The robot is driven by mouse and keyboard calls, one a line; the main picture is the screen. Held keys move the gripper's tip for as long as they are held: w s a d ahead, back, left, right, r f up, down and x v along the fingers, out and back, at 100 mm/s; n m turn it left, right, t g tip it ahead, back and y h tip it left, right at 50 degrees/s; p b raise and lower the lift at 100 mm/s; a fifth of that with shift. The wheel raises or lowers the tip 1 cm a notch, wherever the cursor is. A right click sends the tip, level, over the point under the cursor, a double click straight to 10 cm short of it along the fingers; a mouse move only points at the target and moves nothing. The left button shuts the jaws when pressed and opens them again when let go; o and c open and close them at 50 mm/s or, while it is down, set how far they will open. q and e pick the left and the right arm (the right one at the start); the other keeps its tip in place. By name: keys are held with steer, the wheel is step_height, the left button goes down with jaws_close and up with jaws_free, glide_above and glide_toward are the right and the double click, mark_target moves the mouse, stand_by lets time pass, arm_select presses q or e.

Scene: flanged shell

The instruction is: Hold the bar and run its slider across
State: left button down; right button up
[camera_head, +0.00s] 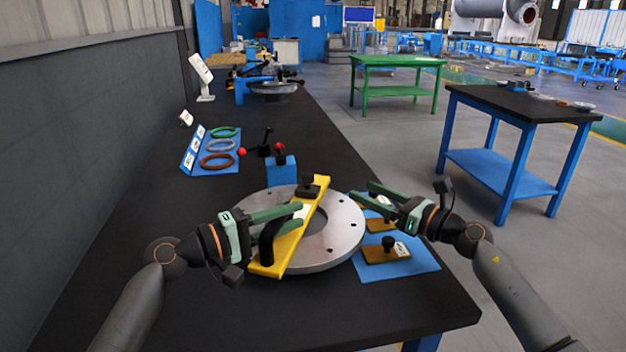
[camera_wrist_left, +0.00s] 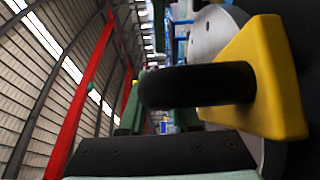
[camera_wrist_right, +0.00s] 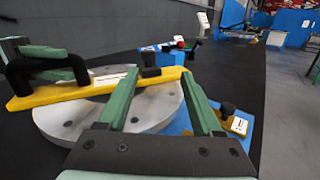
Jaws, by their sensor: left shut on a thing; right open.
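The yellow bar (camera_head: 292,240) lies across the grey flanged ring (camera_head: 345,232), slanting from near left to far right. Its black arched handle (camera_head: 267,243) is at the near end. My left gripper (camera_head: 284,221) is shut on this handle; the handle (camera_wrist_left: 195,85) and bar (camera_wrist_left: 280,80) fill much of the left wrist view. The black slider with a knob (camera_head: 308,189) sits near the bar's far end; it also shows in the right wrist view (camera_wrist_right: 150,66). My right gripper (camera_head: 361,192) is open and empty, to the right of the slider and apart from it.
A blue mat (camera_head: 400,268) with yellow-brown knobbed plates (camera_head: 386,254) lies right of the ring, under my right gripper. A blue block with red-knobbed levers (camera_head: 281,168) stands behind the ring. Coloured rings (camera_head: 217,146) lie at the back left. The black bench (camera_head: 130,260) is clear at left.

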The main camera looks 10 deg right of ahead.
mark_target(313, 179)
steer(key=shift+s+a+f+n+g, duration=0.1)
steer(key=shift+a+n+g, duration=0.4)
steer(key=shift+a, duration=0.95)
steer(key=x, duration=1.1)
steer(key=shift+w+a, duration=0.15)
steer(key=shift+w, duration=0.2)
jaws_close()
